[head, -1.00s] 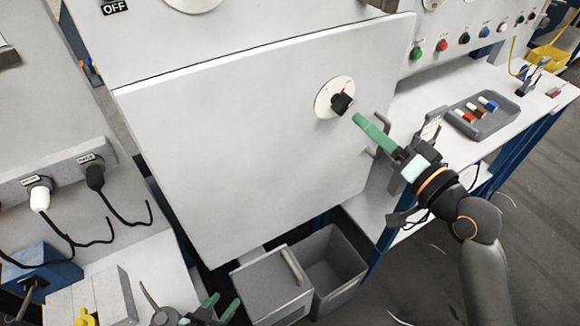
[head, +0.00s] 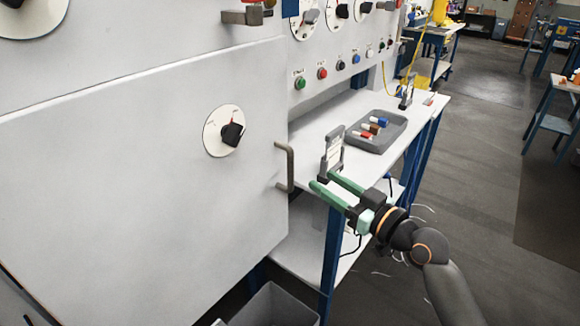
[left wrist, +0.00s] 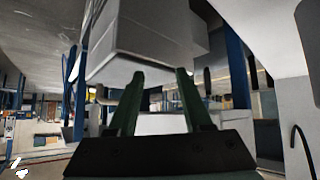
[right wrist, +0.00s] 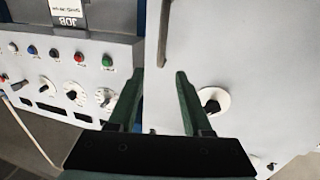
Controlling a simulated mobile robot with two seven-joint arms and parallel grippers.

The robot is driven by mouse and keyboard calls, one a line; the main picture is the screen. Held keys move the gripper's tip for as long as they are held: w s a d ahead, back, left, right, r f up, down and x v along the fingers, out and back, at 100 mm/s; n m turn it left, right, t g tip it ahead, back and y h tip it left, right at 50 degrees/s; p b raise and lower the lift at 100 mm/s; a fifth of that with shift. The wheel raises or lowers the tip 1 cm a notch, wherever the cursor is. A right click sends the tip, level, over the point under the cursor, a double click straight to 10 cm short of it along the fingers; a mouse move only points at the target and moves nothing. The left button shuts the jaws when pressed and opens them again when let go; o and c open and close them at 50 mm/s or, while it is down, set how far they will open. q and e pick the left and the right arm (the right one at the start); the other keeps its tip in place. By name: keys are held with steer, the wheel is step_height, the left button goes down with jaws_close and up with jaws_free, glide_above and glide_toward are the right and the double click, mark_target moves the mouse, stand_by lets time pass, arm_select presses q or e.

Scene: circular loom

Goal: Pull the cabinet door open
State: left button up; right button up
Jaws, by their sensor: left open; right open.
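The cabinet door (head: 120,190) is a large pale grey panel at the left of the head view, and it looks closed. Its handle (head: 287,167) is a grey-brown bar at the door's right edge. My right gripper (head: 324,181) has green fingers and is open and empty, just right of the handle and apart from it. In the right wrist view, the handle (right wrist: 163,36) shows as a bar ahead of the gap between the fingertips. My left gripper (left wrist: 160,73) is open and empty in the left wrist view, outside the head view.
A black knob on a white dial (head: 226,131) is on the door. Right of the cabinet, a white bench (head: 312,128) carries a dark tray (head: 386,143) with small coloured pieces and an upright holder (head: 332,157). A grey bin (head: 267,305) stands below.

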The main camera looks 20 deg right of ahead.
steer(key=p, duration=0.1)
glide_above(290, 186)
steer(key=shift+w+d, duration=0.15)
steer(key=shift+w, duration=0.25)
jaws_close()
stand_by(1.4)
